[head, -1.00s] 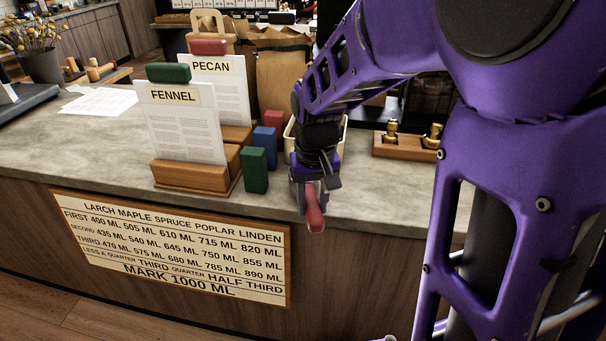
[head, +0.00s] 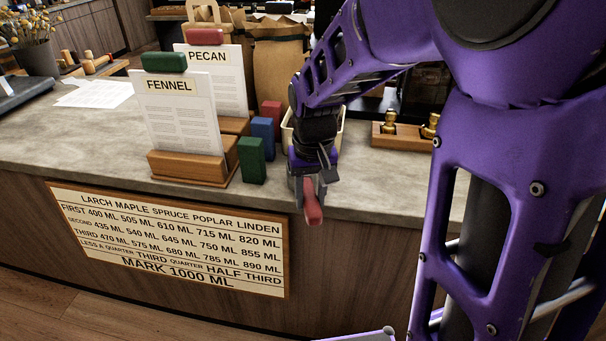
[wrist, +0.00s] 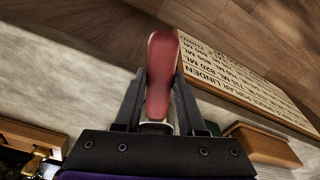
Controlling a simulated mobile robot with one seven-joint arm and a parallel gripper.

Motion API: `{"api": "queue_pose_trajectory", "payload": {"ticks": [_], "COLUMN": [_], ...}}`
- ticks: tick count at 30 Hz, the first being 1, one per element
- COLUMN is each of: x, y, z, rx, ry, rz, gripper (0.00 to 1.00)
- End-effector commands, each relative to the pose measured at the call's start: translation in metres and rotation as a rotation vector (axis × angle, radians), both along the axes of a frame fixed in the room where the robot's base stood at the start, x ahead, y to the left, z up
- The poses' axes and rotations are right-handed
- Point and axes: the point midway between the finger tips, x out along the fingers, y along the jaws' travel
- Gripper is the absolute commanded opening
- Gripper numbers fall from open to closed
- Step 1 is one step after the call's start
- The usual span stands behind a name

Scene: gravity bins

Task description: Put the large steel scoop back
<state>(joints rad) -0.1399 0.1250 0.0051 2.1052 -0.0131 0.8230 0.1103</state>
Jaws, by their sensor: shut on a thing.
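My gripper (head: 309,188) is shut on a red handle (head: 313,208) at the front edge of the counter. The handle appears to be that of the large steel scoop. In the wrist view the red handle (wrist: 161,70) lies between the two fingers and points away from the palm. A small pale metallic part (wrist: 156,127) shows at its near end. The scoop's bowl is not visible, hidden by my gripper and wrist.
Behind my wrist stands a cream container (head: 341,133), partly hidden. Green (head: 251,160), blue (head: 263,132) and red (head: 271,113) blocks stand left of it, beside the FENNEL card holder (head: 187,168). A wooden rack with brass pieces (head: 400,139) is at right. A measures sign (head: 170,240) hangs on the counter front.

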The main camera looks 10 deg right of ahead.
Motion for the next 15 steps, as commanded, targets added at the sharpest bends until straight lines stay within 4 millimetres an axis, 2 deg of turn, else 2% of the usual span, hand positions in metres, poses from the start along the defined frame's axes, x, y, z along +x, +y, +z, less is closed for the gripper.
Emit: {"api": "queue_pose_trajectory", "payload": {"ticks": [3, 4, 9, 15], "x": [0.0003, 0.0003, 0.0001, 0.0000], "y": [0.0000, 0.0000, 0.0000, 0.0000], "z": [-0.0022, -0.0016, -0.0015, -0.0016], "rx": [0.000, 0.000, 0.000, 0.000], "ry": [-0.001, -0.001, -0.001, 0.000], "rz": [0.000, 0.000, 0.000, 0.000], "gripper": [0.00, 0.43, 0.73, 0.74]}}
